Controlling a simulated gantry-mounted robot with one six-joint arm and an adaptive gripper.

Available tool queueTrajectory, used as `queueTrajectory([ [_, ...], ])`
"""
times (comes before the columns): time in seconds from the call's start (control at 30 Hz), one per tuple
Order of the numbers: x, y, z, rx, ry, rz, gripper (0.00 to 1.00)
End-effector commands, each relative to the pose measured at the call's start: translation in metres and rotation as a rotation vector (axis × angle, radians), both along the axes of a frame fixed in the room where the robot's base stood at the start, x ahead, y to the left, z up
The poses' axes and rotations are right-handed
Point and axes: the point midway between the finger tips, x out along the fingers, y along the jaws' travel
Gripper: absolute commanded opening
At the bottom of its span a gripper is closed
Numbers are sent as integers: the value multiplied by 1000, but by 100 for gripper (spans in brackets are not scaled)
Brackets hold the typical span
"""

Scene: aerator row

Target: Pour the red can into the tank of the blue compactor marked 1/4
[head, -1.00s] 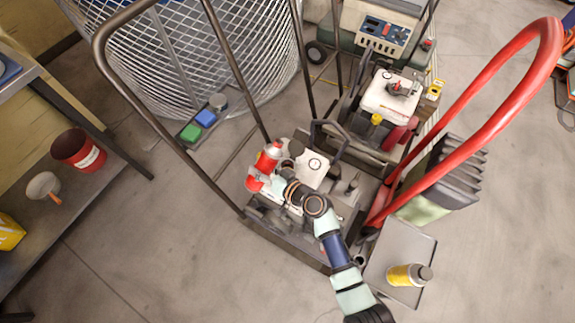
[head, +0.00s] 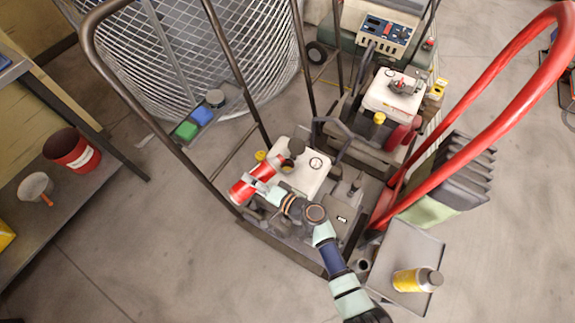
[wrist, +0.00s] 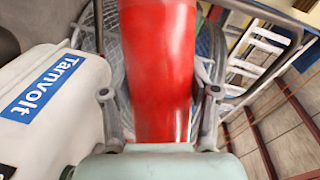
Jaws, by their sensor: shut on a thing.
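The red can (head: 243,190) is held in my gripper (head: 264,187), lying strongly tilted with its upper end toward the upper right, over the near machine. It fills the middle of the wrist view (wrist: 160,70), between the two fingers. The near machine's white tank (head: 308,180) is just right of the can, with a round gauge on top. A yellow cap (head: 260,155) shows behind the can. The tank's opening and any liquid cannot be made out. A small label (head: 342,218) on this machine is too small to read, and I see no blue body.
A second machine with a white tank (head: 385,100) stands behind. Dark handlebars (head: 170,135) and a red handle (head: 470,125) rise around the work area. A red bucket (head: 75,150) is on the left shelf.

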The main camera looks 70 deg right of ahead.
Motion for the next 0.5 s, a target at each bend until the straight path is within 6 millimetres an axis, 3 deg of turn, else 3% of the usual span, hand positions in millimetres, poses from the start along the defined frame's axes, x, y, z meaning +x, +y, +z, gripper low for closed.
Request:
queueTrajectory([
  [0.5, 1, 1, 8, 164, -102, -1, 20],
])
